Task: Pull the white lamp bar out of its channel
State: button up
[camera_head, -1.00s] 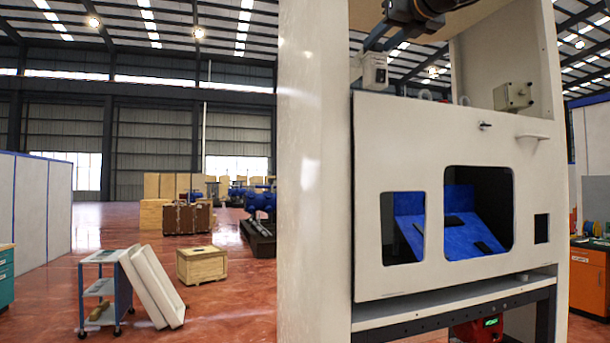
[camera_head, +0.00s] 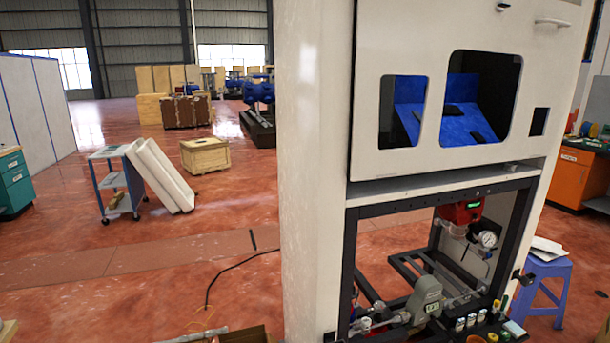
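I cannot make out the white lamp bar or its channel in this view. The white dispenser cabinet (camera_head: 412,168) stands at the centre right, and its top is cut off by the frame. My gripper is not in view.
Under the cabinet, a dark open frame (camera_head: 440,199) holds a red device (camera_head: 460,212), a pressure gauge (camera_head: 488,239) and a grey valve unit (camera_head: 425,298). A blue stool (camera_head: 548,268) stands at right.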

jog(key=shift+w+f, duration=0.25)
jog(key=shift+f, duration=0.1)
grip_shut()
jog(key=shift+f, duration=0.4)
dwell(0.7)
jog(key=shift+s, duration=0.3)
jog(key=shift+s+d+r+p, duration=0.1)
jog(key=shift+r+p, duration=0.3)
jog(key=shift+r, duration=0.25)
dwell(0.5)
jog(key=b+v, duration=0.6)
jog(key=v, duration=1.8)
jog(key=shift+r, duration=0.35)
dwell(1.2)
